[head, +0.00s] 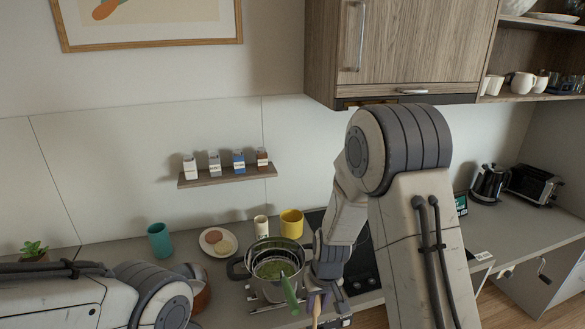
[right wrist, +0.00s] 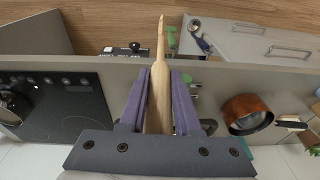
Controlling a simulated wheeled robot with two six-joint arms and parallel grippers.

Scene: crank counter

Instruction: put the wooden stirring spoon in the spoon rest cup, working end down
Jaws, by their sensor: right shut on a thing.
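My right gripper (head: 320,300) is at the front of the counter, just right of the steel pot. In the right wrist view its purple fingers (right wrist: 160,95) are shut on the wooden stirring spoon (right wrist: 158,78). A slim part of the spoon (head: 316,312) shows below the gripper in the head view. Several cups stand along the back: a teal cup (head: 159,241), a slim cream cup (head: 261,227) and a yellow mug (head: 291,224). I cannot tell which is the spoon rest cup. My left gripper is out of view; only its arm shows at lower left.
A copper pan (right wrist: 248,112) is partly hidden behind my left arm in the head view. A plate (head: 218,242) lies behind. The black cooktop (right wrist: 55,105) is beside the pot.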

